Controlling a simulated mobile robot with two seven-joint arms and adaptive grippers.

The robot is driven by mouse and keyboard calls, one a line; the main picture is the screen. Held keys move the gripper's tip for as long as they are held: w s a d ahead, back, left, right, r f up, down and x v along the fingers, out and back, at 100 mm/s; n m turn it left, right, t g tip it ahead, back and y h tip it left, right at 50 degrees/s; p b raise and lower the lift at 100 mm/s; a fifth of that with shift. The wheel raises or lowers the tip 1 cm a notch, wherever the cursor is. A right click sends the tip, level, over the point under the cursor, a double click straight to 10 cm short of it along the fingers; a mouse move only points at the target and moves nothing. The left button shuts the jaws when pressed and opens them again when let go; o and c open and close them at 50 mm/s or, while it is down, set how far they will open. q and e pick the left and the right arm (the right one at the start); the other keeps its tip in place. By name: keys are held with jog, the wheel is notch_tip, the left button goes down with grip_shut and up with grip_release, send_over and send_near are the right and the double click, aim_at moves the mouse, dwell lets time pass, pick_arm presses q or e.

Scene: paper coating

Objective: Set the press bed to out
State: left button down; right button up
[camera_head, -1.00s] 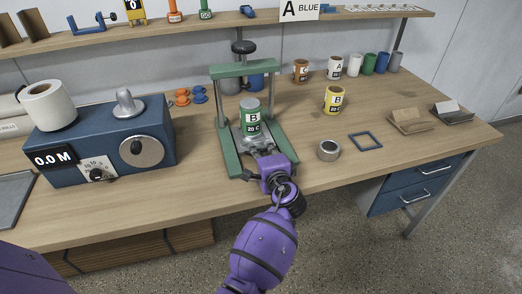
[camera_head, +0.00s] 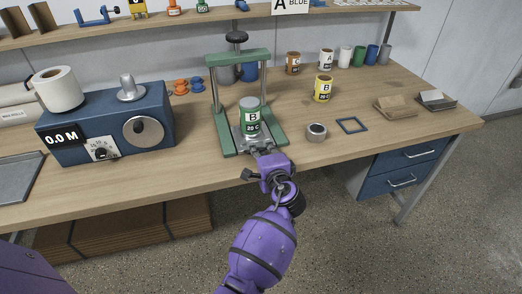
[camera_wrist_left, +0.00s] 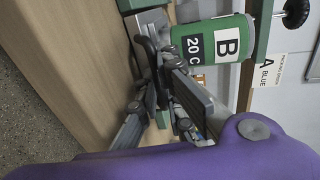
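The green press (camera_head: 238,57) stands on the bench. Its grey bed (camera_head: 258,144) sticks out toward the front edge between the base rails. A green can marked B, 20 C (camera_head: 250,117) stands upright on the bed, forward of the posts; it also shows in the left wrist view (camera_wrist_left: 218,42). My left gripper (camera_head: 265,156) is at the bed's front end. In the left wrist view its fingers (camera_wrist_left: 165,108) close around the dark bed handle (camera_wrist_left: 150,58), partly hiding it. My right gripper is not in view.
A blue machine (camera_head: 105,125) stands left of the press. A grey metal ring (camera_head: 316,132) and a blue square frame (camera_head: 351,125) lie to the right. A yellow can (camera_head: 322,88) stands behind them. The floor in front of the bench is clear.

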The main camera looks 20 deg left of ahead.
pick_arm(q)
jog(key=c, duration=2.2)
grip_release()
jog(key=shift+s, duration=0.1)
jog(key=v, duration=1.2)
jog(key=shift+r, duration=0.1)
